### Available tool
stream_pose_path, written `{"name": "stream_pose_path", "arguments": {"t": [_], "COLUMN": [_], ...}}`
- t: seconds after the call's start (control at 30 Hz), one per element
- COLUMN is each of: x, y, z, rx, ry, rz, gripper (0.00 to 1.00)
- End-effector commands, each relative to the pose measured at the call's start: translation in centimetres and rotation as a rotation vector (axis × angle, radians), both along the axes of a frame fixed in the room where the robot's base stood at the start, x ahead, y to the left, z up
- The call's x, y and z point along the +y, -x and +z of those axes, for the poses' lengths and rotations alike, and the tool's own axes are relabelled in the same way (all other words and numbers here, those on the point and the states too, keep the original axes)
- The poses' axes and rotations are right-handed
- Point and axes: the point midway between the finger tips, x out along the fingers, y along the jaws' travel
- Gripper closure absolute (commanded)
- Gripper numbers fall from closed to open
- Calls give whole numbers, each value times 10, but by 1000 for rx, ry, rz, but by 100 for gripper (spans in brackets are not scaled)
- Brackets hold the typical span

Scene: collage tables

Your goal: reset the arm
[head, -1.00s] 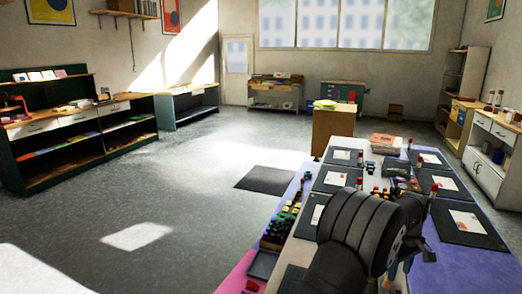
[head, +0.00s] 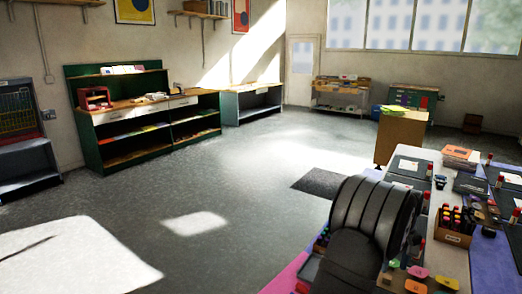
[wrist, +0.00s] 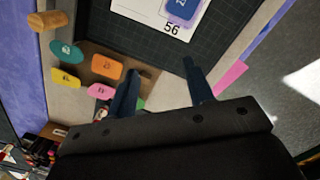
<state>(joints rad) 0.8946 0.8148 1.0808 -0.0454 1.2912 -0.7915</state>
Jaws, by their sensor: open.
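My gripper (wrist: 160,72) is open in the wrist view, its two dark fingers apart with nothing between them. It is above a dark gridded mat (wrist: 130,38). On the mat lies a white card (wrist: 150,10) marked 56, with a blue piece (wrist: 182,10) on it. In the head view my dark arm fills the lower right, and it hides the gripper and part of the table.
The collage table (head: 448,262) at right holds a marker box (head: 455,225), several mats and an orange-topped stack (head: 461,154). Oval teal (wrist: 66,52), orange (wrist: 105,66) and other pieces lie beside the mat. Open floor (head: 250,240) spreads left of the table.

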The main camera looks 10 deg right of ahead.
Motion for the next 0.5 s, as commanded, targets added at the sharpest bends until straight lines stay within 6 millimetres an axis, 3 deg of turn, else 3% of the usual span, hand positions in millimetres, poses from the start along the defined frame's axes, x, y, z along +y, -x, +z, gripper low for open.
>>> {"name": "stream_pose_path", "arguments": {"t": [0.5], "x": [81], "y": [-68], "z": [0], "rx": [5], "ry": [1], "rz": [-32], "gripper": [52]}}
